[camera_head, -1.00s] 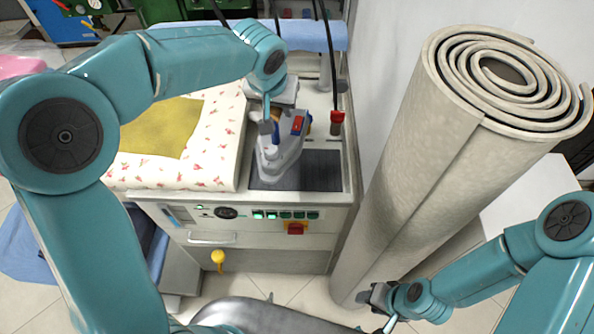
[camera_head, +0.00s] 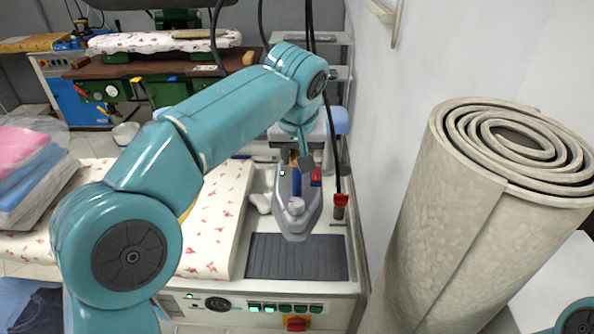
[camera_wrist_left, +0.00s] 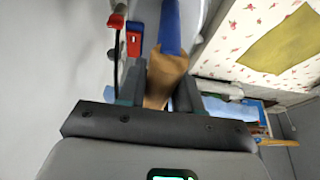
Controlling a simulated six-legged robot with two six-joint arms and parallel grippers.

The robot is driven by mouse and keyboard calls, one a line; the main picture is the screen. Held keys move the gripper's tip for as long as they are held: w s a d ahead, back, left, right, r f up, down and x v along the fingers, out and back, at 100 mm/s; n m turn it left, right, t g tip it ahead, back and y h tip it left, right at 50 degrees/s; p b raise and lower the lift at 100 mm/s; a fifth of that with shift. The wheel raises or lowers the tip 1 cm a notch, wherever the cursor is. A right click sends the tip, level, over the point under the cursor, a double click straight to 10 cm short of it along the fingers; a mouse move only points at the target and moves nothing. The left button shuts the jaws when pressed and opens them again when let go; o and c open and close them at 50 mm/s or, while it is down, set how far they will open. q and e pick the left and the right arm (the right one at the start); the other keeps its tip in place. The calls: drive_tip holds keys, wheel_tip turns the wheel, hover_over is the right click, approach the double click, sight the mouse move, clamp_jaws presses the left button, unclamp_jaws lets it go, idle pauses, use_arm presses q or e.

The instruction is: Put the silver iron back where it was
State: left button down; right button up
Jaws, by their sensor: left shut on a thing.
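The silver iron (camera_head: 296,217) hangs in my left gripper (camera_head: 299,160) in the head view, its nose pointing toward me. It appears raised behind the dark ribbed pad (camera_head: 297,257) on the ironing unit, with its nose near the pad's back edge. In the left wrist view my left gripper (camera_wrist_left: 160,92) is shut on the iron's brown and blue handle (camera_wrist_left: 165,72). The arm and gripper hide the iron's rear. Only a bit of my right arm shows at the bottom right corner; its gripper is out of view.
A flowered ironing board (camera_head: 212,245) lies left of the pad. A hanging cord with a red-collared end (camera_head: 340,205) is just right of the iron. A tall rolled carpet (camera_head: 455,235) stands at the right. Folded clothes (camera_head: 30,170) are stacked far left.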

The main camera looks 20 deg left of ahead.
use_arm(q)
drive_tip(key=f, duration=0.4)
drive_tip(key=f+b, duration=0.1)
drive_tip(key=f, duration=0.7)
drive_tip(key=shift+w+f+b, duration=0.25)
drive_tip(key=shift+f+b, duration=0.1)
drive_tip(key=shift+b, duration=0.05)
wheel_tip(320, 180, down, 5)
drive_tip(key=shift+s+r, duration=0.1)
